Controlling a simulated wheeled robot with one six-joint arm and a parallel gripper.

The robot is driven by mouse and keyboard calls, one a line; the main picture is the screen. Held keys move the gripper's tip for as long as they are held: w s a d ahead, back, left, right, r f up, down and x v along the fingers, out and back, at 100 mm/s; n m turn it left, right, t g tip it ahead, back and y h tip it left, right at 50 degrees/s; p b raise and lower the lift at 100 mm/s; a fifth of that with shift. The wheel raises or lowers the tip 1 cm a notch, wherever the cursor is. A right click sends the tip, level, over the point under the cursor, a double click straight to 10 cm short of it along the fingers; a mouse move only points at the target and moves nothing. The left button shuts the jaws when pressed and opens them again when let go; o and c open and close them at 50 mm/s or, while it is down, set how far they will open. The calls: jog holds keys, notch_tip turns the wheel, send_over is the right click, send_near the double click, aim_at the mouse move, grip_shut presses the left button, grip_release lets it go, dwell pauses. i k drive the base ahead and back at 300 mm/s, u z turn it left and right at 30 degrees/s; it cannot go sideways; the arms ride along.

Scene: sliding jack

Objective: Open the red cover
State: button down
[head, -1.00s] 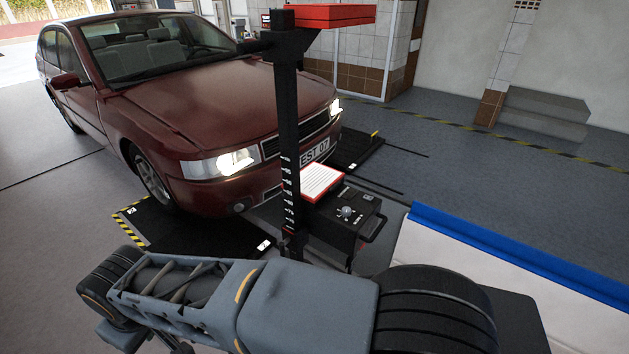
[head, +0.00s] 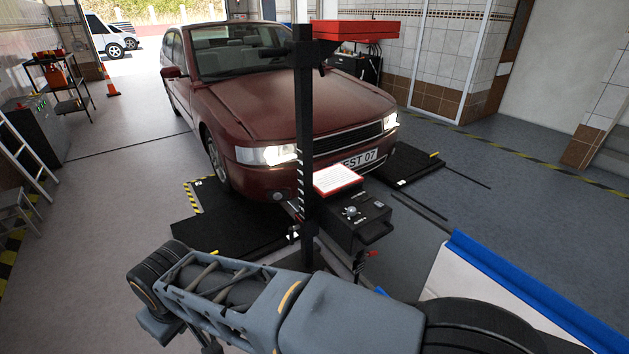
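A black upright post (head: 305,150) stands in front of the dark red car. A white panel with a red rim (head: 336,179) stands tilted at the back of this box. I cannot tell from the picture which red part is the cover. My arm crosses the bottom of the head view, apart from these things; my gripper does not show.
The red car (head: 285,105) stands behind the post, headlights lit. Black floor plates (head: 225,225) lie by its front wheels. A blue-edged white structure (head: 500,285) is at the lower right. A shelf (head: 65,85) and a ladder (head: 22,150) are at the left. The grey floor at left is open.

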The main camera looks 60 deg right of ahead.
aim_at(328, 181)
jog(key=u, duration=0.65)
jog(key=i, duration=1)
jog(key=z, duration=3.45)
jog(key=i, duration=0.5)
jog(key=k, duration=0.5)
jog(key=z, duration=1.4)
jog(key=i, duration=1.65)
jog(key=u, duration=1.35)
